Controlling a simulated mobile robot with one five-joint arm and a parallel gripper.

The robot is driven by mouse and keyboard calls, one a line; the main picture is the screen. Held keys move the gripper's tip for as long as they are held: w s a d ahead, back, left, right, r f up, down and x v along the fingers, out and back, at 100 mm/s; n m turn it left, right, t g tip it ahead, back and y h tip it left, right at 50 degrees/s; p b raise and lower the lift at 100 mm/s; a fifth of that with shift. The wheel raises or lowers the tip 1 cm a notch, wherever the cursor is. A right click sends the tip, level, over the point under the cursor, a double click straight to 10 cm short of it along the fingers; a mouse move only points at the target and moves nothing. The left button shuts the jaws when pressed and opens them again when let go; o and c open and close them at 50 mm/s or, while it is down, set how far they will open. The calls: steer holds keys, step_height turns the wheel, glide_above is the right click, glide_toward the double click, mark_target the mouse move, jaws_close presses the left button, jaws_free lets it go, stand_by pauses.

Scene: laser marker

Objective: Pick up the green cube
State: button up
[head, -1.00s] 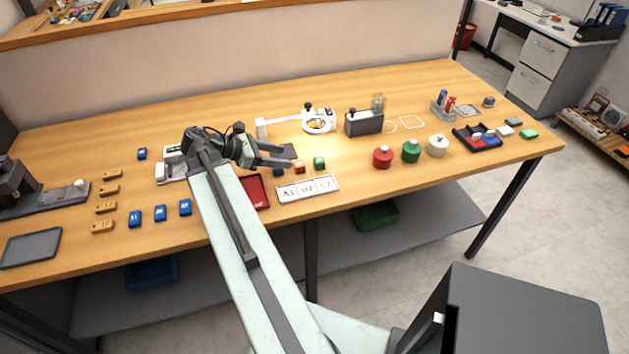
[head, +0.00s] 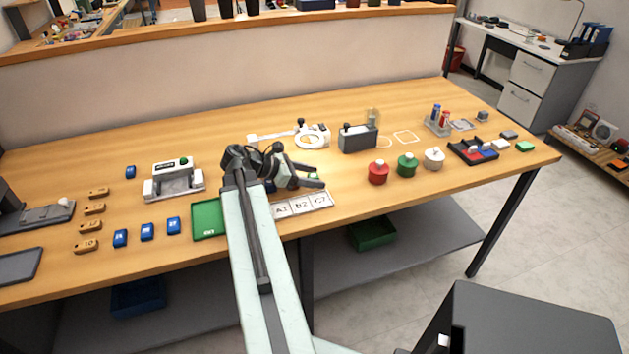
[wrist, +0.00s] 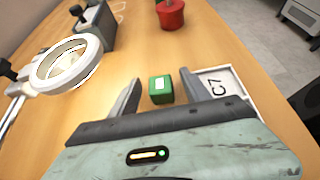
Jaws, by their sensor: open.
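The green cube (wrist: 161,90) has a pale label on its face. In the wrist view it lies on the wooden table between the two fingers of my gripper (wrist: 160,84), with gaps on both sides. My gripper is open. In the head view my gripper (head: 315,176) is low over the table, and a bit of the green cube (head: 313,176) shows between its fingers. The fingers hide most of the cube there.
A white card marked A1, B2, C7 (head: 303,204) lies close in front. A magnifier ring (wrist: 66,64) and dark box (head: 358,139) stand behind. A red weight (head: 377,173) is to the right. A green tray (head: 207,219) lies left of my arm.

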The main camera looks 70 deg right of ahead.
steer(key=shift+s, duration=0.15)
jaws_close()
